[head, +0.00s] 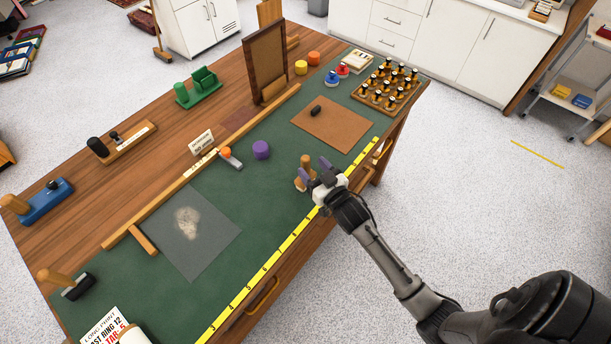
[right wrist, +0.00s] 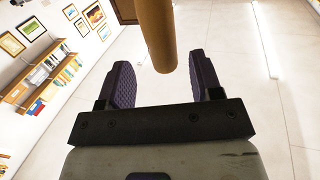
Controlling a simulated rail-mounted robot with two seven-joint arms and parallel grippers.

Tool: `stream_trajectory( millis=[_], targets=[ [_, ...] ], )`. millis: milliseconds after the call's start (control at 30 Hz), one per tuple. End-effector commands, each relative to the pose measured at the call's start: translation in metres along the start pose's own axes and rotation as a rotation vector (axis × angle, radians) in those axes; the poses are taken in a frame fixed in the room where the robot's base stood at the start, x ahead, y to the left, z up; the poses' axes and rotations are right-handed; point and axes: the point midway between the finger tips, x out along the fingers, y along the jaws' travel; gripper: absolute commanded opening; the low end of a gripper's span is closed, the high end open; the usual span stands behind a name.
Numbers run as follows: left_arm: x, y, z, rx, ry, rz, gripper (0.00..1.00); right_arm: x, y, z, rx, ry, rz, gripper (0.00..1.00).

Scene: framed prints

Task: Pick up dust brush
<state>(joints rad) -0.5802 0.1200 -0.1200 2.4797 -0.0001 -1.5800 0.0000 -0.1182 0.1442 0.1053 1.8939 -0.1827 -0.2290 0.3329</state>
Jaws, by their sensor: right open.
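An upright wooden handle (head: 306,162), seemingly that of the dust brush, stands at the front edge of the green mat. Its lower part is partly hidden by my gripper. My right gripper (head: 314,172) is open right at this handle. In the right wrist view the rounded wooden handle (right wrist: 157,35) shows between the two purple-padded fingers (right wrist: 164,80), nearer the right finger. I cannot tell whether a finger touches it. My left gripper is not in view.
A yellow ruler strip (head: 265,269) runs along the bench's front edge. A purple cylinder (head: 261,150) and an orange-knobbed tool (head: 226,153) stand left of the gripper. A brown board (head: 335,130) and a rack of bottles (head: 386,88) lie beyond. A grey sheet (head: 205,248) lies flat to the left.

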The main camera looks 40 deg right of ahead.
Motion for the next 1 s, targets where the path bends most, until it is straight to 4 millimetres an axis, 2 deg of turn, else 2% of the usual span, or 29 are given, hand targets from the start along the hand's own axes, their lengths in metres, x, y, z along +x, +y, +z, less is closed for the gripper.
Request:
stream_trajectory(
  millis=[133,433,800,1000],
  targets=[
    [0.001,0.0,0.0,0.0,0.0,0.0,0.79,0.009,-0.001,0.0,-0.001,0.001,0.0,0.59],
    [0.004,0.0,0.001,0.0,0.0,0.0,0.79,0.046,-0.004,0.001,0.0,0.001,0.0,0.59],
    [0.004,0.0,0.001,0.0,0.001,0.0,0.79,0.053,-0.004,0.001,0.0,-0.001,0.0,0.59],
    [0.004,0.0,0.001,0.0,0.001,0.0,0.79,0.053,-0.004,0.001,0.0,-0.001,0.0,0.41]
  ],
)
